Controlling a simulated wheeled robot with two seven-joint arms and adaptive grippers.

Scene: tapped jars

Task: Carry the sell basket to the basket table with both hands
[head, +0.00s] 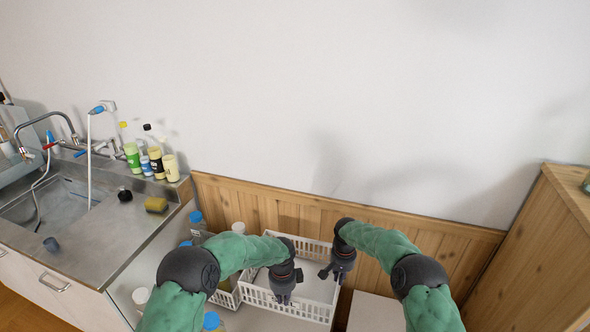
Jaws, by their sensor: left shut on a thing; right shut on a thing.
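A white slatted basket (304,310) is at the bottom centre of the head view, between my two arms. Its visible inside is pale and looks empty, though my arms hide part of it. My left gripper (284,297) is shut on the basket at its left part. My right gripper (333,276) is shut on the basket at its right side. A pale flat top (372,314) shows to the right of the basket; I cannot tell whether it is the basket table. The basket looks roughly level; whether it touches a surface below is unclear.
Several blue-lidded and white-lidded jars, one jar (196,220) among them, stand left of the basket beside another pale crate (226,298). A steel sink counter (130,225) with bottles and a sponge (156,204) is at left. A wooden cabinet (535,250) stands at right. Wood panelling (440,240) lines the wall.

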